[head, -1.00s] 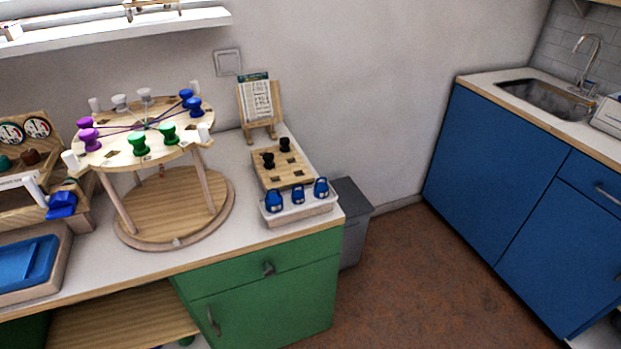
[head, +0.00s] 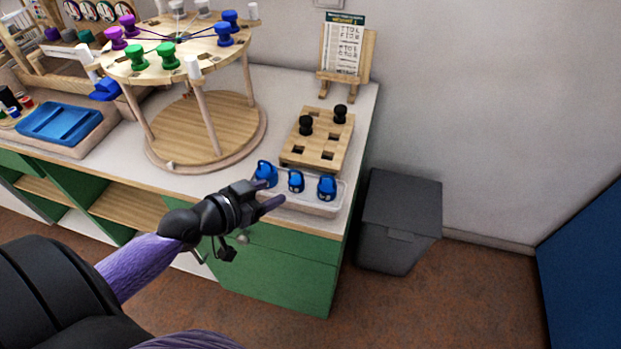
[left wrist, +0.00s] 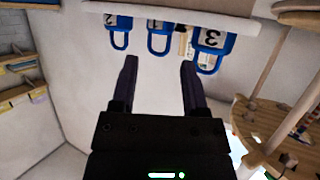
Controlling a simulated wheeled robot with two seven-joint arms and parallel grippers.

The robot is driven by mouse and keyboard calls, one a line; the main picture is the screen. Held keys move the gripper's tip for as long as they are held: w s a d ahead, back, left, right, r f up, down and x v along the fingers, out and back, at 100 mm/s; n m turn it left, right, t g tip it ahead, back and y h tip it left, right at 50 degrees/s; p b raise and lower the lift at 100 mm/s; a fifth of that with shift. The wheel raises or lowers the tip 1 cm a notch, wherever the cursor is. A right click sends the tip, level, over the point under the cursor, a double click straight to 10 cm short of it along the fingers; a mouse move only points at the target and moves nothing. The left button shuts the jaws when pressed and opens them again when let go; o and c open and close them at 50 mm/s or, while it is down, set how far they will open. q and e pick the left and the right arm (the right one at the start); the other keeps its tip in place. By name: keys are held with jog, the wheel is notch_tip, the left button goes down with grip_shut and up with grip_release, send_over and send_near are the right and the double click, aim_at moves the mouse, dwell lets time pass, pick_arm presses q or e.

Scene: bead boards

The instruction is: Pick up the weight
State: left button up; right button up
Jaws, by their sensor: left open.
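Three blue weights with loop handles stand in a row in a clear tray (head: 310,207) at the counter's front right corner: a left one (head: 265,173), a middle one (head: 296,181) and a right one (head: 327,188). In the left wrist view they appear upside down, marked 2 (left wrist: 118,30), 1 (left wrist: 158,38) and 3 (left wrist: 210,48). My left gripper (head: 264,194) is open and empty, in front of the tray's left part. In the left wrist view its fingers (left wrist: 157,68) point toward the weights, apart from them. My right gripper is out of view.
Behind the tray is a wooden block (head: 318,135) with two black knobs. A round two-level wooden stand (head: 206,130) is to the left. A card easel (head: 344,55) stands at the back. A grey bin (head: 398,220) is beside the green cabinet (head: 280,275).

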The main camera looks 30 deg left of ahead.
aim_at(290, 185)
pick_arm(q)
jog(key=x, duration=0.2)
jog(key=b+x, duration=0.1)
jog(key=x, duration=0.4)
jog(key=shift+f+b, duration=0.35)
jog(key=shift+b, duration=0.05)
jog(key=shift+w, duration=0.1)
jog(key=c, duration=0.7)
grip_shut()
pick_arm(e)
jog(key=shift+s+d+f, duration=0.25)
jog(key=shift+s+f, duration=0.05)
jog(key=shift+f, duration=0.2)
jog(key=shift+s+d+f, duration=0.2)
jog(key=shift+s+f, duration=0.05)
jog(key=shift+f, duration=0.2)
